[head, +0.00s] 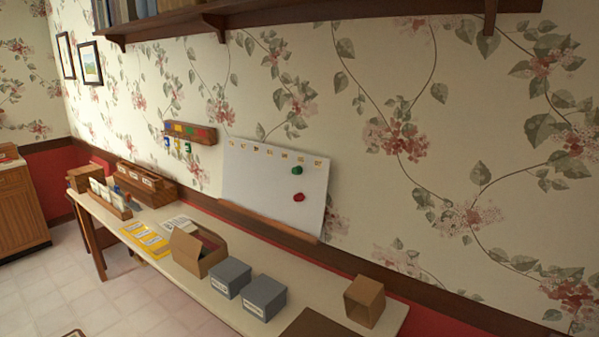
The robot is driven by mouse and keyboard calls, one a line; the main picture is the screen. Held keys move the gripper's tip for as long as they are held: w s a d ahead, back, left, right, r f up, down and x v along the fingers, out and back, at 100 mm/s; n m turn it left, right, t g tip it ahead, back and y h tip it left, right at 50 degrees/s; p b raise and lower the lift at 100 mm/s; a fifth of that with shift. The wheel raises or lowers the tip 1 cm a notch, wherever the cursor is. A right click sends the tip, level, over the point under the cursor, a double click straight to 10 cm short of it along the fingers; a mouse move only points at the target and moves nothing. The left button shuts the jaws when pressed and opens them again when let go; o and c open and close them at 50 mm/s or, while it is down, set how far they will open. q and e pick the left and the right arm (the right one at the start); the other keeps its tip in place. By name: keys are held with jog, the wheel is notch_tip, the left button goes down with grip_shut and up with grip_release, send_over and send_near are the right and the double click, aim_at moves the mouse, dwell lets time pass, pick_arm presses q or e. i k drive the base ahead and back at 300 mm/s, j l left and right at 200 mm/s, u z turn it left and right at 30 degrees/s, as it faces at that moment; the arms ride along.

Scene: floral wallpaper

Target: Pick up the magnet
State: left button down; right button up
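Two round magnets sit on the white board (262,190) that leans against the wall at the back of the table. The green magnet (297,170) is on the board's upper right. The red magnet (299,197) is a little below it. Neither of my grippers is in the head view.
The long table (225,305) holds an open cardboard box (186,252), two grey boxes (230,277) (264,297) and a small brown open box (364,301) at the right. A key rack (190,132) hangs on the wall, left of the board. A wooden shelf (265,17) runs above.

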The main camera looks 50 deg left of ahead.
aim_at(298, 170)
jog(key=u, duration=1.75)
